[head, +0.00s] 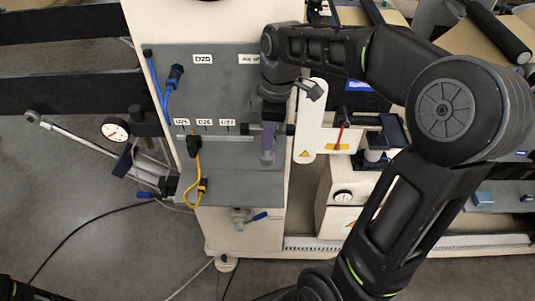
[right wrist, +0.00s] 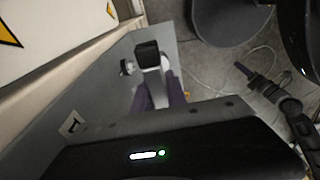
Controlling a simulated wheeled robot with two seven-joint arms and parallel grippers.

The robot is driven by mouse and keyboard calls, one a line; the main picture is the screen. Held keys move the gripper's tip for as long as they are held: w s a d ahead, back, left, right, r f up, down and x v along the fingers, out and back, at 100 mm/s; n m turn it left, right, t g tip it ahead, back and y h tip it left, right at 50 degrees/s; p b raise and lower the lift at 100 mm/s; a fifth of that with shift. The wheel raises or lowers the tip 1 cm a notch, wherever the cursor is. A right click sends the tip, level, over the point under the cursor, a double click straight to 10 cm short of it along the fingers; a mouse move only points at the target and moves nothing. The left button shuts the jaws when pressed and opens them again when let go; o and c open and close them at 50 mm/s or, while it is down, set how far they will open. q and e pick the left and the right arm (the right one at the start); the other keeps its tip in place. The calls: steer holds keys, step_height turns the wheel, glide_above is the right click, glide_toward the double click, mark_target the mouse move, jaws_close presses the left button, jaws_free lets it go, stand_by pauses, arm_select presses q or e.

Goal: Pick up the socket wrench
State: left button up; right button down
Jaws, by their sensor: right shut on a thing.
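My right gripper (head: 268,150) reaches down in front of the grey panel, at the right end of its labelled rail. Its purple fingers show in the right wrist view (right wrist: 157,95), shut on a grey tool with a square black end, which I take for the socket wrench (right wrist: 148,55). Most of the wrench is hidden by the fingers and gripper body. I cannot tell whether it still touches the panel or rail. A dark arm with a purplish tip, probably my left gripper (right wrist: 258,80), shows at the right of the right wrist view. Its jaws are unclear.
The grey panel (head: 228,187) carries a blue cable (head: 167,90) and a yellow cable (head: 197,160). A round gauge (head: 115,129) and a long metal rod (head: 80,140) stand to its left. A white plate (head: 309,125) is close right of my gripper. Open floor lies lower left.

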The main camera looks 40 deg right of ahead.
step_height(320, 180, up, 8)
steer(key=shift+f, duration=0.1)
step_height(320, 180, up, 7)
steer(key=p, duration=0.5)
steer(key=shift+f, duration=0.1)
